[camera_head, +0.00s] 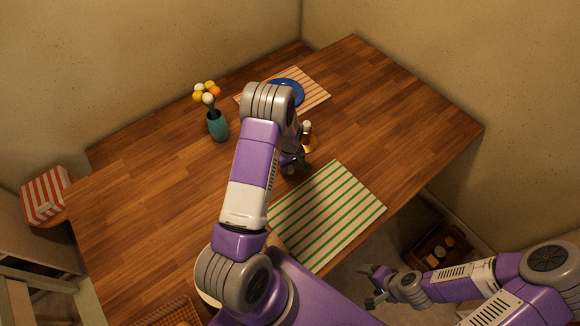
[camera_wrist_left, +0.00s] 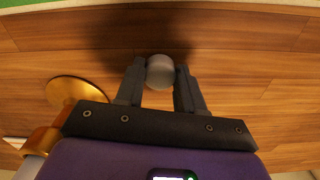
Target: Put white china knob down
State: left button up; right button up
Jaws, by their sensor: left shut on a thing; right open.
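The white china knob (camera_wrist_left: 160,72) shows as a small pale ball between the fingertips of my left gripper (camera_wrist_left: 160,78) in the left wrist view. The gripper is shut on it. The wooden table (camera_head: 140,190) lies close beneath, with a dark shadow beside the knob. I cannot tell whether the knob touches the wood. In the head view my left gripper (camera_head: 290,165) is low over the table, partly behind my arm, and the knob cannot be made out there. My right gripper (camera_head: 374,286) is open and empty, off the table's front right edge.
An amber item with a pale top (camera_head: 307,136) stands close beside my left gripper. A green-striped mat (camera_head: 335,210) lies just in front. A teal vase of flowers (camera_head: 218,126) and a blue plate (camera_head: 287,88) on an orange-striped mat (camera_head: 318,95) are farther back. The table's right side is clear.

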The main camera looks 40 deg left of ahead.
aim_at(290, 168)
pick_arm(q)
jog(key=shift+f, duration=0.1)
jog(key=shift+f, duration=0.15)
jog(key=o, duration=1.1)
notch_tip(290, 168, up, 12)
jog(key=shift+r+p, duration=0.2)
jog(key=shift+p, duration=0.3)
